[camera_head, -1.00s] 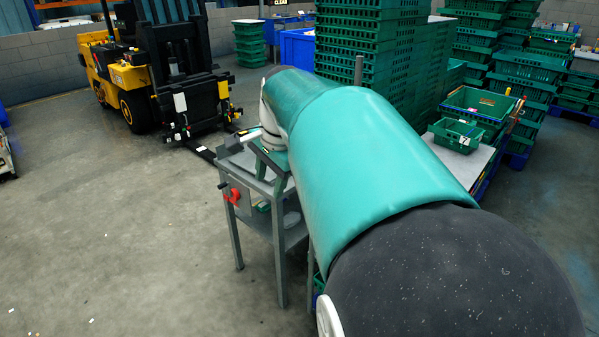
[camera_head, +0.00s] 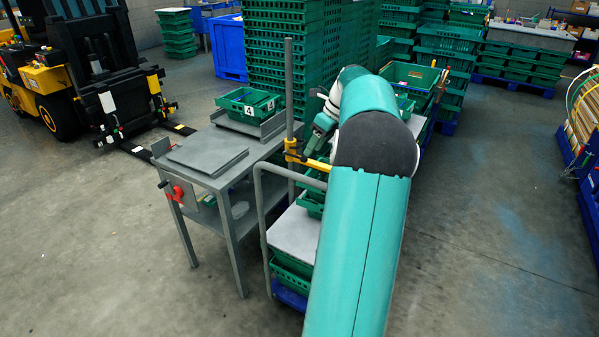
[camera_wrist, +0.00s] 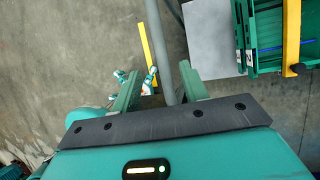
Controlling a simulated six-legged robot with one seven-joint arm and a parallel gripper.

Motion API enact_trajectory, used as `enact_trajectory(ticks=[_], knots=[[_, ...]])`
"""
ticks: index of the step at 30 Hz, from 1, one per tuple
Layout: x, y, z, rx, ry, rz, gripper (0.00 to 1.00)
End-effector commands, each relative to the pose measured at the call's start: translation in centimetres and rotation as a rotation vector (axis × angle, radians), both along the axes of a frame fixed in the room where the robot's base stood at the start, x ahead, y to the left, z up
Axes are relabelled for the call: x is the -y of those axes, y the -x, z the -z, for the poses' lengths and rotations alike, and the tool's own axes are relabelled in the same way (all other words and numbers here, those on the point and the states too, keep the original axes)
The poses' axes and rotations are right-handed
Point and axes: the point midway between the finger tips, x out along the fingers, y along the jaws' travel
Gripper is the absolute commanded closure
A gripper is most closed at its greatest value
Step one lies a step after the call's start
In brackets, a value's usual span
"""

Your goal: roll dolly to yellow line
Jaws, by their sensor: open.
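The dolly is a wheeled cart with a grey tube handle (camera_head: 264,215), a pale deck (camera_head: 293,236) and green crates on and under it. My gripper (camera_wrist: 160,72) is open in the wrist view, and a grey tube (camera_wrist: 167,50) runs between its two green jaws, apparently below them; I cannot tell if it touches. In the head view my arm reaches over the dolly, hiding much of it. A straight yellow strip (camera_wrist: 153,60) shows near the tube in the wrist view; I cannot tell for sure that it is the floor line.
A grey metal table (camera_head: 225,160) with a green crate (camera_head: 248,103) stands left of the dolly. A yellow-black forklift (camera_head: 75,75) is at the left. Tall green crate stacks (camera_head: 300,60) rise behind. Floor (camera_head: 480,210) is open at the right.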

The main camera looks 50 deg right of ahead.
Motion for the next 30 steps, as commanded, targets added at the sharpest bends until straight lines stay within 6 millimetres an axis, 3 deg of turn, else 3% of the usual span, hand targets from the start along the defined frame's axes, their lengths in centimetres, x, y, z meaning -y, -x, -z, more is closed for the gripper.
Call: enact_trajectory(ticks=[9,15,27,28,30], knots=[[-1.5,-2.3,5.9,-0.002,-0.002,-0.002,0.56],[-2.1,-3.4,8.6,-0.002,0.0,-0.003,0.56],[-2.3,-3.9,9.6,0.0,0.002,-0.003,0.56],[-2.3,-3.9,9.6,0.0,0.002,-0.003,0.58],[-2.3,-3.9,9.6,0.0,0.002,-0.003,0.72]])
